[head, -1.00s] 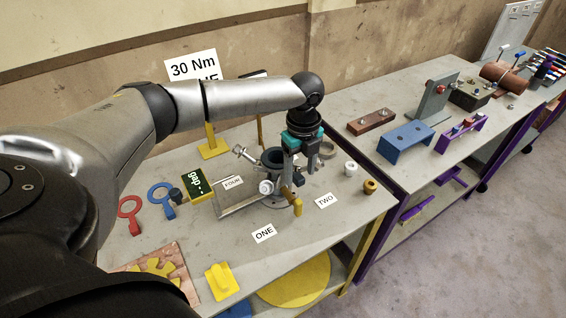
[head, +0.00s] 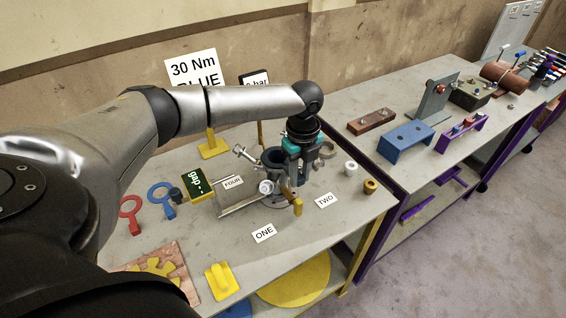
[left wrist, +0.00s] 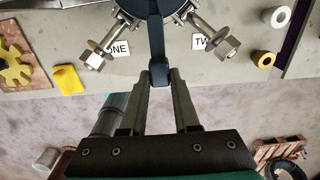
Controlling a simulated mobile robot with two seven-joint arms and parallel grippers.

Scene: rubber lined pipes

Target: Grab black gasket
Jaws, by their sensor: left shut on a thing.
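My left gripper (head: 300,172) is low over the pipe fixture (head: 240,197) on the near bench, and its fingertips are partly hidden in the head view. In the left wrist view the left gripper (left wrist: 160,78) is shut on the end of a dark strip-like tab, which I take as part of the black gasket (left wrist: 157,40). The tab runs up to a dark round part at the top edge of that view, between two bolts (left wrist: 100,46) with nuts. The full gasket outline is cut off. My right gripper is not in view.
Labels ONE (head: 263,233), TWO (head: 326,199) and FOUR (head: 232,182) lie around the fixture. A white ring (head: 350,168) and a brass ring (head: 370,186) stand at right. Red (head: 129,213) and blue (head: 161,199) wrenches lie at left.

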